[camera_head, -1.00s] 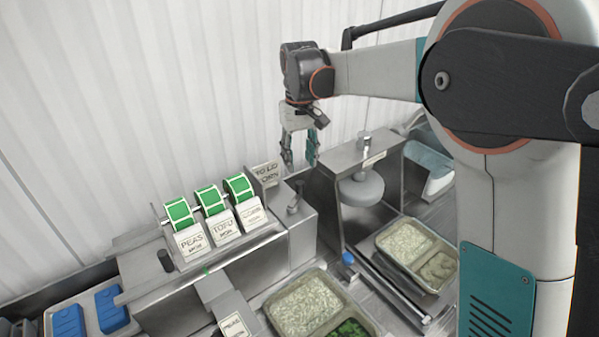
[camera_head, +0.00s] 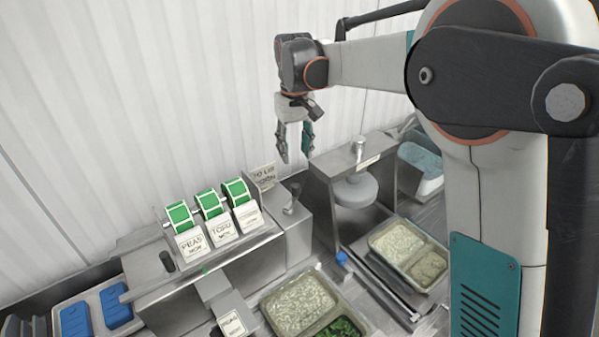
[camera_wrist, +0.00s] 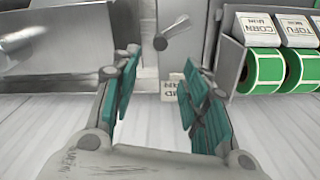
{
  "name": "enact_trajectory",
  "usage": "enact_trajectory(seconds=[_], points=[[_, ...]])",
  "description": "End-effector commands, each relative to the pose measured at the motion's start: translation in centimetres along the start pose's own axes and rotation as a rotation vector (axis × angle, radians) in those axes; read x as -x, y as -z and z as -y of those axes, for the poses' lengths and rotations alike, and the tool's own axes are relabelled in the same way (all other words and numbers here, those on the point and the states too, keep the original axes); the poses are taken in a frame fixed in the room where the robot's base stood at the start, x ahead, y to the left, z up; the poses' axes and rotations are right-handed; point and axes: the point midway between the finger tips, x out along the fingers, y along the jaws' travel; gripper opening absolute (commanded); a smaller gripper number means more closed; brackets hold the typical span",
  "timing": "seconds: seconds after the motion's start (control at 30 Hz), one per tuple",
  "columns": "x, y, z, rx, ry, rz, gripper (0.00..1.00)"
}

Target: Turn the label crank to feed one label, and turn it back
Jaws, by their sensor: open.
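The label crank (camera_head: 292,200) is a small grey metal handle on the right end block of the label dispenser (camera_head: 165,280). It also shows in the wrist view as a grey lever (camera_wrist: 173,34) at the top middle. My gripper (camera_head: 295,157) is open and empty, fingers pointing down, above the crank and apart from it. In the wrist view, its two teal-padded fingers (camera_wrist: 161,68) are spread, with the crank beyond the gap. Green label rolls (camera_head: 209,203) sit on the dispenser, with cards reading PEAS and TOFU.
A sign (camera_head: 262,177) stands behind the crank, close to the fingers. A metal stand with a round grey head (camera_head: 356,190) is right of the crank. Food trays (camera_head: 264,306) (camera_head: 374,243) lie in front and to the right. Blue blocks (camera_head: 75,321) lie at left. A corrugated wall is behind.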

Motion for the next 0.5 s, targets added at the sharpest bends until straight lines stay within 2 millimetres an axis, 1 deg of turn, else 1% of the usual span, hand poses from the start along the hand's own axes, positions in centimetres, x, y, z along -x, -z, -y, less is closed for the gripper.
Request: enact_trajectory(seconds=[0.03, 0.17, 0.27, 0.37, 0.5], points=[[1.1, 0.3, 0.3, 0.000, 0.000, 0.000, 0.41], [1.1, 0.7, 0.7, -0.003, 0.000, 0.000, 0.41], [0.2, 0.7, 0.8, -0.005, 0.000, 0.000, 0.41], [-1.2, 0.8, 0.8, -0.005, 0.000, 0.000, 0.41], [-3.8, 0.7, 0.8, -0.005, 0.000, 0.000, 0.41]])
